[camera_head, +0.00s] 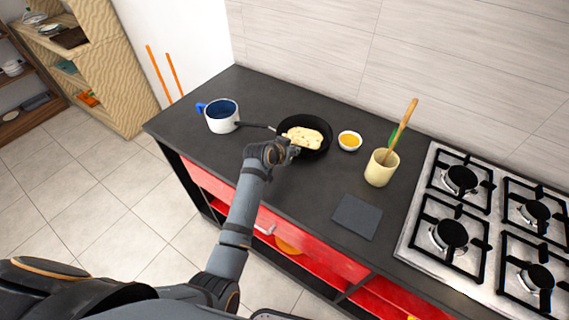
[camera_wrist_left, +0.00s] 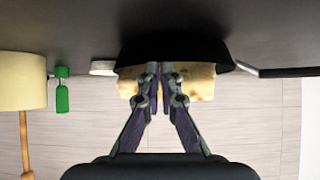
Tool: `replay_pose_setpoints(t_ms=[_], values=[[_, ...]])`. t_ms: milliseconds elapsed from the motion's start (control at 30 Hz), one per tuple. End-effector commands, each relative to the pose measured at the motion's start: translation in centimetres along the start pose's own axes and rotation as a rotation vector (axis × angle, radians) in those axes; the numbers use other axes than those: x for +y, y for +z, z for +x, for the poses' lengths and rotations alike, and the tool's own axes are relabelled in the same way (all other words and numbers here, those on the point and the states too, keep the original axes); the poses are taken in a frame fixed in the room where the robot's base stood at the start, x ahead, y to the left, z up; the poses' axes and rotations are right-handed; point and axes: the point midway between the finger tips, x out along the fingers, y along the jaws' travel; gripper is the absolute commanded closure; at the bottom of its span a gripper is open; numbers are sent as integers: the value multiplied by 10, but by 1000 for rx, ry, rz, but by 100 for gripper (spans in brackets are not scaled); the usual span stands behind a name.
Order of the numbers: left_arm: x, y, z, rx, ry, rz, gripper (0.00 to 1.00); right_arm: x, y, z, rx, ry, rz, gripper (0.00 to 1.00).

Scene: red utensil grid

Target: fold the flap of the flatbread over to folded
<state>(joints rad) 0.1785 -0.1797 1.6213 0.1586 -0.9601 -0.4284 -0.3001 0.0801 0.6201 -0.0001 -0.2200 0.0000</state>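The flatbread (camera_head: 303,138) is pale with browned spots and lies in the black frying pan (camera_head: 325,148) on the dark counter. In the left wrist view, which is upside down, the bread (camera_wrist_left: 201,82) shows past the rim of the pan (camera_wrist_left: 190,48), on both sides of my fingers. My left gripper (camera_head: 294,148) is at the pan's near edge, at the bread's near left side. In the wrist view its fingertips (camera_wrist_left: 161,70) are close together in front of the bread. I cannot tell whether any bread is between them. My right gripper is not in view.
A white and blue pot (camera_head: 221,116) stands left of the pan, by the pan's handle. A small bowl of yellow food (camera_head: 349,141) and a cream utensil crock (camera_head: 380,168) with a wooden spoon stand right. A dark square mat (camera_head: 357,216) and gas stove (camera_head: 490,215) lie further right.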

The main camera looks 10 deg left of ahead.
Motion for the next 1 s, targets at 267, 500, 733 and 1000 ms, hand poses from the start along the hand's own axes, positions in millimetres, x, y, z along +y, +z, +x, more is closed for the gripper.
replay_pose_setpoints(t_ms=[267, 500, 733, 1000], values=[[0, -7, 9, 0, 1, 0, 96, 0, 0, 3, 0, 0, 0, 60], [0, -8, 10, 0, 1, 0, 96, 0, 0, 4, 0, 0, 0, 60], [0, -16, 21, 2, 1, 1, 96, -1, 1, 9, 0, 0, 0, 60], [1, -23, 29, 0, 1, -1, 96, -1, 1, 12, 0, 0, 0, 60]])
